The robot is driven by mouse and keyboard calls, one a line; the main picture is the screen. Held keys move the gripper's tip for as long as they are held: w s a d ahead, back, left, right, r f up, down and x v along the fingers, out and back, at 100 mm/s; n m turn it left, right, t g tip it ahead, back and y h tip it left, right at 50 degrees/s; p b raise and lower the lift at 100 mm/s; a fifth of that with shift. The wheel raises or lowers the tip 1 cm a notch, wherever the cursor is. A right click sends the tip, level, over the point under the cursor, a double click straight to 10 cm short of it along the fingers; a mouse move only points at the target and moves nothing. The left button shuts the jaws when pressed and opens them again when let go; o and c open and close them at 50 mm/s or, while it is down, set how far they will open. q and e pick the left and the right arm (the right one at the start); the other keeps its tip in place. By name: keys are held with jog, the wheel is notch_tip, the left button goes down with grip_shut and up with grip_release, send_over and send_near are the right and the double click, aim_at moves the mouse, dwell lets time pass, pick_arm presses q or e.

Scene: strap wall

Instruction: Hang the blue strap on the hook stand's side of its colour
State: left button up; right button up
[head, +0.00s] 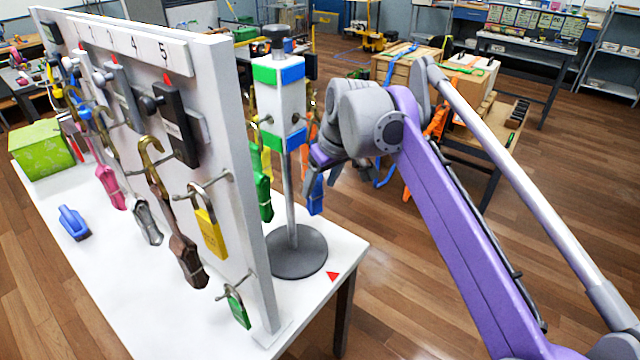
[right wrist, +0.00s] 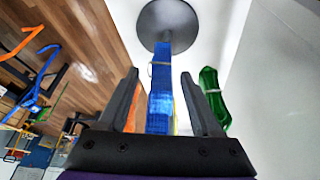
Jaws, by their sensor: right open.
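The hook stand (head: 279,105) has a round grey base (head: 300,262) and a white block with green bands on its left face and blue bands on its right face. The blue strap (head: 315,196) hangs upright beside the blue-banded face; its upper end is hidden by my right gripper (head: 320,158). In the right wrist view the blue strap (right wrist: 161,100) shows between the two spread fingers of my right gripper (right wrist: 158,78). Those fingers are open; I cannot tell whether they touch it. A green strap (head: 264,192) hangs at the green side. My left gripper is out of view.
A white pegboard wall (head: 235,150) stands left of the stand, with padlocks, boxes and bundled straps on hooks. A green box (head: 40,148) and a blue brush-like object (head: 73,222) sit on the white table (head: 110,270). Its right edge is near the stand's base.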

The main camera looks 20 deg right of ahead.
jog(key=s+d, duration=0.3)
jog(key=s, duration=0.9)
jog(key=s+a+f+m+p, duration=0.1)
jog(key=s+a+f+p, duration=0.1)
jog(key=s+f, duration=0.4)
jog(key=s+a+f+m+t+h+p, duration=0.1)
jog(key=s+a+f+m+p, duration=0.1)
jog(key=s+f, duration=0.5)
notch_tip(320, 180, down, 5)
jog(key=a+p, duration=0.1)
jog(key=a, duration=0.1)
jog(key=shift+s+a, duration=0.25)
jog(key=shift+a, duration=0.1)
dwell(0.6)
